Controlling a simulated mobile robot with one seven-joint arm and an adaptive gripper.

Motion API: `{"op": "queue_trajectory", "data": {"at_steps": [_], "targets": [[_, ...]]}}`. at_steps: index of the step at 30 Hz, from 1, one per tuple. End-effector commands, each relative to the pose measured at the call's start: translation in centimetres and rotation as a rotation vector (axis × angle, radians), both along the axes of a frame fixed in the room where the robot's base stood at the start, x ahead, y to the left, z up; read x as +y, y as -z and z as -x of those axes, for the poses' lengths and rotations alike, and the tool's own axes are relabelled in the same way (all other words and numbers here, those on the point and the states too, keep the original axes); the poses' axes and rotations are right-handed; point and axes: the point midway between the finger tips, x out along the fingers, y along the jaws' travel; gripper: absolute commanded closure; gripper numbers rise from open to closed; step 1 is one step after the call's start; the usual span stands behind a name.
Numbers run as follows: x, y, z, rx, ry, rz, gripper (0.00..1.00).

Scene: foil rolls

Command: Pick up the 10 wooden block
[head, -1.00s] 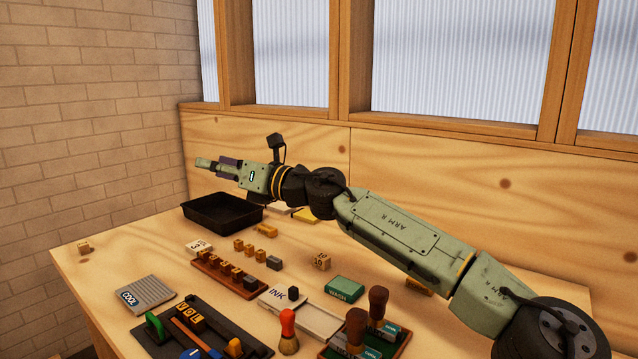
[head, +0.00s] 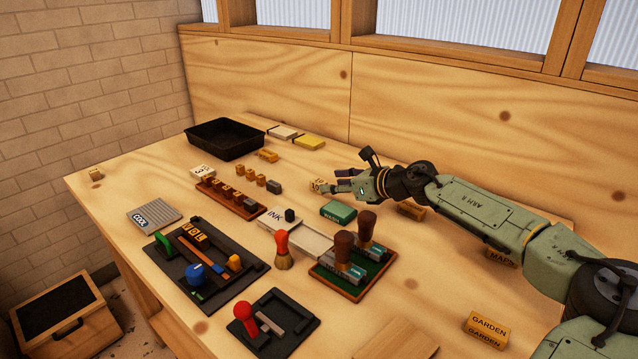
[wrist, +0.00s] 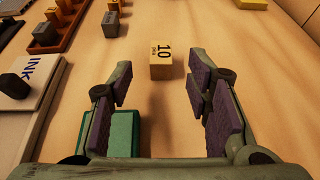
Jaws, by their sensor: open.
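The 10 wooden block (wrist: 161,62) is a small light wood cube with a dark "10" on its face. It stands on the table just ahead of my gripper (wrist: 155,88) in the wrist view, roughly centred between the fingers. My gripper is open and empty, with purple pads on both fingers. In the head view the block (head: 318,185) sits at the left of my gripper (head: 340,183), close to the fingertips and partly hidden by them.
A green wash box (head: 338,211) lies beside my gripper, and it shows under the left finger in the wrist view (wrist: 124,135). An ink pad (head: 277,218) and a rack of wooden blocks (head: 232,199) are to the left. The table right of the block is clear in the wrist view.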

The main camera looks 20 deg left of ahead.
Motion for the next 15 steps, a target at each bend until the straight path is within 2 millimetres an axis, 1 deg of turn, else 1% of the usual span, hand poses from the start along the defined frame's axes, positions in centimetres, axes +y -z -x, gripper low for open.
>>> {"op": "queue_trajectory", "data": {"at_steps": [1, 4, 9, 15], "targets": [[0.7, -0.2, -0.2, 0.002, -0.002, -0.001, 0.55], [2.1, 0.3, -0.8, 0.003, -0.003, -0.001, 0.55], [3.7, 1.4, -1.6, 0.001, -0.001, -0.002, 0.55], [4.0, 1.8, -1.8, 0.0, 0.0, -0.001, 0.55]]}}
